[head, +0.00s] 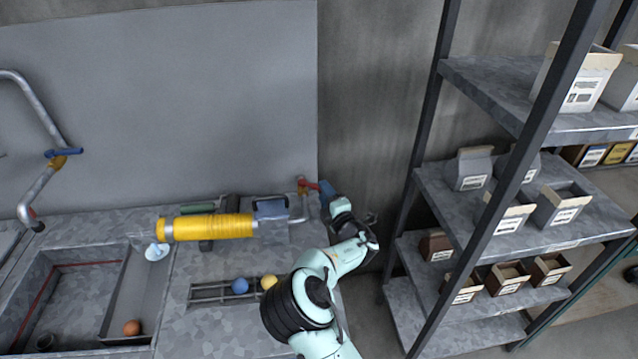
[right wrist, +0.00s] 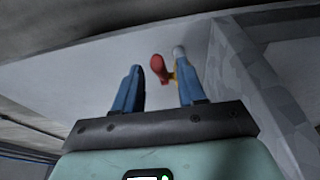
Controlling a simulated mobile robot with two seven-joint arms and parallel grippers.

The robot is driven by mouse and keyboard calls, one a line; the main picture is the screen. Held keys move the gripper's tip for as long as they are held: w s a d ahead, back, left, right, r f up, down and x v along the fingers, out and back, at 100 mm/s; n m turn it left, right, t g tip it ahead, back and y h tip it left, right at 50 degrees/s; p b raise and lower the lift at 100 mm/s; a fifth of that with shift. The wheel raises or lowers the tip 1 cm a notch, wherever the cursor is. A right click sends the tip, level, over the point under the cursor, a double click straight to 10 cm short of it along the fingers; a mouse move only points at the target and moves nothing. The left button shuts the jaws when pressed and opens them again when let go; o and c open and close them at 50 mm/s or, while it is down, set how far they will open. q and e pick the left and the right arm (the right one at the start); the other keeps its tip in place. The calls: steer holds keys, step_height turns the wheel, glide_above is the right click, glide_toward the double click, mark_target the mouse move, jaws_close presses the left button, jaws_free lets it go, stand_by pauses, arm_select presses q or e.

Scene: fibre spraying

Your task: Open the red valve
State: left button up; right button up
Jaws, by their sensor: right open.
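The red valve (head: 307,184) is a small red handle on a brass fitting, on the pipe at the back right of the counter in the head view. In the right wrist view the red valve handle (right wrist: 159,68) shows between my fingers, ahead of them. My right gripper (head: 327,190) is at the right side of the valve, its blue fingers close to the handle. In the right wrist view my right gripper (right wrist: 158,85) is open, with one finger on each side of the handle. Whether a finger touches it I cannot tell. My left gripper is not in view.
A yellow coiled hose (head: 207,228) lies left of the valve. A rack (head: 210,293) with a blue ball and a yellow ball is in front. A sink (head: 60,262) is at the left. A metal shelf (head: 470,190) with boxes stands at the right.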

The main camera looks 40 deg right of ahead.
mark_target(314, 186)
steer(key=shift+p+x, duration=0.3)
steer(key=shift+x, duration=2.1)
jaws_close()
